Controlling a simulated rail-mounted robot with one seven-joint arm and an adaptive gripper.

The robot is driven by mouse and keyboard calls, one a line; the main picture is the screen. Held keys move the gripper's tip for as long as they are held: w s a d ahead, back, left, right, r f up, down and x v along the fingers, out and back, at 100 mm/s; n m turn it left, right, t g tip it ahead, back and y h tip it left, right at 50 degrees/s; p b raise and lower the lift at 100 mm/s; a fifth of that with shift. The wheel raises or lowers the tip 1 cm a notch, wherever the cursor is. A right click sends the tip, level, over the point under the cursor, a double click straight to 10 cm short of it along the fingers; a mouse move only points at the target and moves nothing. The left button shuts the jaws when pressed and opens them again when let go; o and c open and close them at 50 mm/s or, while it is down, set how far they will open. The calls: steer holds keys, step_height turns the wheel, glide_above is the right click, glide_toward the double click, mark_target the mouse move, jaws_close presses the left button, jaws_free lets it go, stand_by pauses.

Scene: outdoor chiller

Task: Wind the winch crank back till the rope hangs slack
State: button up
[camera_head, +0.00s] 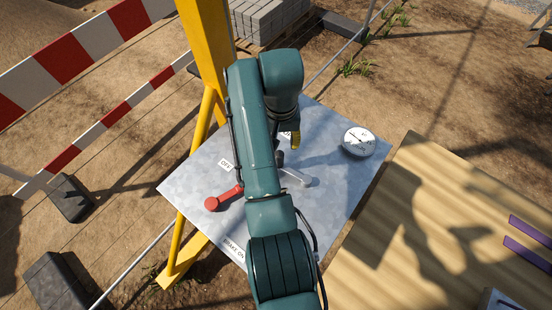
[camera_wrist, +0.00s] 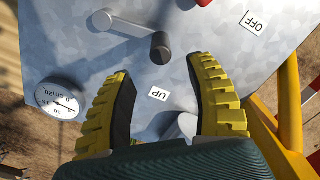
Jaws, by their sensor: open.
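The winch crank (camera_head: 298,176) is a light grey bar on a grey metal plate (camera_head: 340,185). It has a rounded pale end (camera_wrist: 103,18) and a dark upright cylinder (camera_wrist: 160,44) at its other end. My gripper (camera_wrist: 161,67) is open and empty, its yellow fingers apart, with the dark cylinder just beyond the fingertips. An "UP" label (camera_wrist: 158,93) shows between the fingers. In the head view my gripper (camera_head: 295,138) is mostly hidden behind my arm. I cannot make out the rope.
A white dial gauge (camera_head: 358,141) stands on the plate. A red lever (camera_head: 225,196) lies between an "OFF" label (camera_head: 225,165) and a "BRAKE ON" label (camera_head: 234,250). A yellow post (camera_head: 207,50) rises beside the plate. A wooden table (camera_head: 440,220) is at the right.

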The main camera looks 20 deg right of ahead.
step_height(320, 180, down, 11)
stand_by(0.3)
steer(key=shift+p, duration=0.3)
jaws_close()
